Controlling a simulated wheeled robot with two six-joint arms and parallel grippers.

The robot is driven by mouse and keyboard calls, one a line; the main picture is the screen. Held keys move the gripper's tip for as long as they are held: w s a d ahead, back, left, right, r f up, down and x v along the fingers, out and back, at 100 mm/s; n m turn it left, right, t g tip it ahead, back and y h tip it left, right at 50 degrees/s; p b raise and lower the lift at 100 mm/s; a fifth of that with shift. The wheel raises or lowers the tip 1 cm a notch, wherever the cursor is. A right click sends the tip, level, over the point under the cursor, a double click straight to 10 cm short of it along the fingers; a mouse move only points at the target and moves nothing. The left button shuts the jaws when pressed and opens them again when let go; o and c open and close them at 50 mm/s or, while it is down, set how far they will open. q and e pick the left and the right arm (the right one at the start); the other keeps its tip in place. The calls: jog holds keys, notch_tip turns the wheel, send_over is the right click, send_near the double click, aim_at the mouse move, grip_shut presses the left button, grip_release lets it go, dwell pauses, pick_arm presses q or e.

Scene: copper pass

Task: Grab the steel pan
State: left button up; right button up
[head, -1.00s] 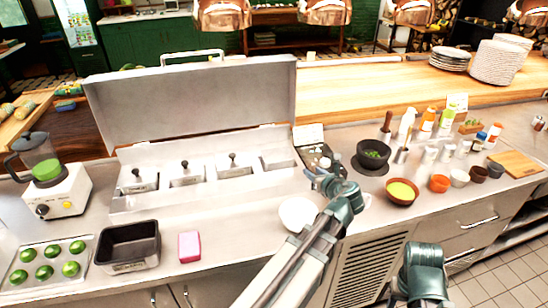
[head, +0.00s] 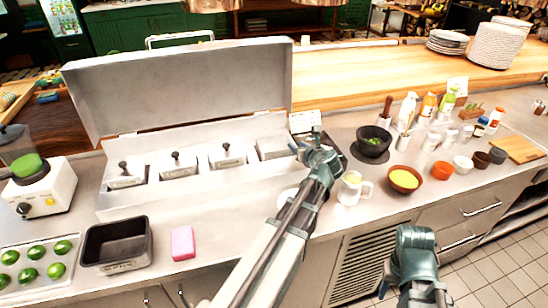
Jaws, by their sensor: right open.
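A rectangular steel pan (head: 149,249) with a dark, empty inside stands on the counter at the front left. My left gripper (head: 305,140) is above the counter near the right end of the prep station, well right of the pan. Its fingers look apart, with nothing seen between them. My right arm shows at the lower right, in front of the counter. The right gripper (head: 415,292) is low at the bottom edge, and its fingers are barely seen. Neither gripper touches the pan.
A pink sponge (head: 182,243) lies right of the pan, and a tray of limes (head: 8,291) lies left. A blender (head: 42,190) stands behind the limes. A white mug (head: 350,190) and several bowls stand right of my left arm. The raised lid (head: 185,85) stands behind.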

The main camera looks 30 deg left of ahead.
pick_arm(q)
jog(key=shift+w+a+f, duration=0.15)
jog(key=shift+w+a, duration=0.15)
jog(key=shift+a, duration=0.05)
jog(key=b+x, duration=0.2)
jog(key=x, duration=0.3)
jog(key=shift+f, duration=0.15)
jog(key=shift+c, duration=0.3)
grip_shut()
dwell(1.0)
